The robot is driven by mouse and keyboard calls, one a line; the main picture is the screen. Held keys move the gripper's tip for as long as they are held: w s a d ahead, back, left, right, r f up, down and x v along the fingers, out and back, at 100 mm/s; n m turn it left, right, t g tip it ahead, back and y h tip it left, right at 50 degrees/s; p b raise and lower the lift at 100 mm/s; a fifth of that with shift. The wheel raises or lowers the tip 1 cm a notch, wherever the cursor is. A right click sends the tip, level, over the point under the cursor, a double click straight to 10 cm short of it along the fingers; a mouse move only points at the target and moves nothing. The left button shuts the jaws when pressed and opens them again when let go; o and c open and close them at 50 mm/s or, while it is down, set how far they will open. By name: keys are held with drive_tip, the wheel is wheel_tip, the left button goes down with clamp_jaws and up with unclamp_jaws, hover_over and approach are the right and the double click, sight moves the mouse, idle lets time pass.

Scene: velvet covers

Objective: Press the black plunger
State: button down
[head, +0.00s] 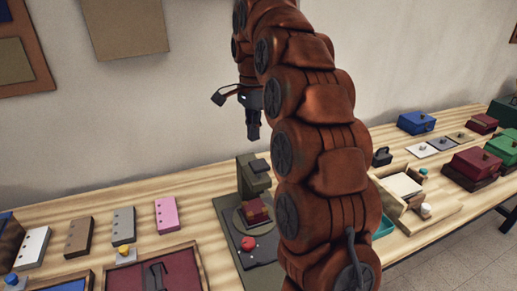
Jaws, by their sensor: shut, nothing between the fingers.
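A dark grey press (262,238) stands on the wooden table just left of my arm. A small black block, which looks like the plunger (259,166), sits on top of the press's head. A maroon box (254,211) lies on the round plate below the head, and a red button (248,243) is on the base in front. My gripper (253,136) is shut and empty, pointing down in the air, above the press in the picture. The height gap to the black block is hard to judge. My arm hides the area right of the press.
Left of the press lie several flat blocks, the nearest a pink one (166,215), and a maroon-lined tray (125,277). Right of my arm are a wooden box (403,186), colored boxes and small tiles. A wall stands behind the table (205,215).

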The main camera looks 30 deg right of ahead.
drive_tip(key=w+d+r+m+p, duration=0.1)
drive_tip(key=w+d+r+m, duration=0.1)
drive_tip(key=w+d+r, duration=0.1)
drive_tip(key=shift+w+d+m+p, duration=0.1)
drive_tip(key=shift+m+p, duration=0.3)
drive_tip(key=shift+f, duration=0.1)
drive_tip(key=p, duration=0.1)
approach(259, 164)
drive_tip(key=shift+f, duration=3.55)
drive_tip(key=shift+f, duration=0.1)
